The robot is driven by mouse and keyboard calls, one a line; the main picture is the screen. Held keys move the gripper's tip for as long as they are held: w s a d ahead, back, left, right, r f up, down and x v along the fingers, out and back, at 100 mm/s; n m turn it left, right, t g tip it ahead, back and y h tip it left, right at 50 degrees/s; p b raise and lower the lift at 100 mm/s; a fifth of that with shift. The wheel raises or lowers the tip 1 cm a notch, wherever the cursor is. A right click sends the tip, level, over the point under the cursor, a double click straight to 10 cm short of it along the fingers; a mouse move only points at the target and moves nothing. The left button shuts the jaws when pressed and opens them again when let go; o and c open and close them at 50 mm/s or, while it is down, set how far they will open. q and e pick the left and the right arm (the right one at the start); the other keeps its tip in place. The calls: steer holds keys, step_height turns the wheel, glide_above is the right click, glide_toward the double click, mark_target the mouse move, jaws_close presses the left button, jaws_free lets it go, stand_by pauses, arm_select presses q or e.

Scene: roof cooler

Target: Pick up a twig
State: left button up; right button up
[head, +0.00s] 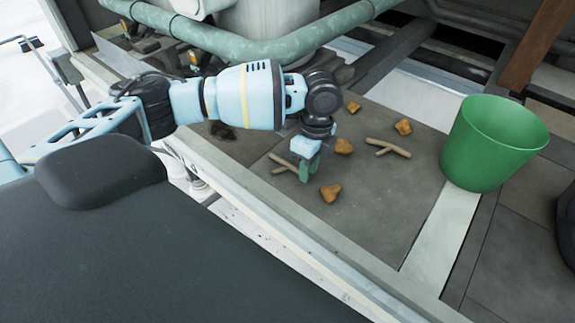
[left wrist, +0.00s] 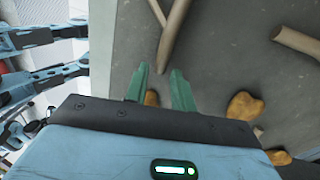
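My left gripper (head: 306,176) points down over the grey roof floor. Its two green fingers are apart with a gap between them in the left wrist view (left wrist: 160,76). A brown forked twig (head: 282,164) lies on the floor by the fingers, partly hidden by them in the head view. In the left wrist view this twig (left wrist: 173,36) extends from the top edge down to the fingertips, its lower end in line with the gap. I cannot tell the height between them. A second forked twig (head: 388,148) lies farther right, apart from the gripper. My right gripper is not in view.
Several orange-brown clumps (head: 330,193) lie around the twigs. A dark clump (head: 222,130) lies left of them. A green bucket (head: 491,145) stands at the right. A green pipe (head: 255,47) runs behind, and a pale ledge (head: 290,230) edges the floor in front.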

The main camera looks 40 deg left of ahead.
arm_select(q)
steer(key=shift+f, duration=0.5)
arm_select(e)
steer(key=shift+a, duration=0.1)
arm_select(q)
steer(key=shift+s, duration=0.1)
jaws_close()
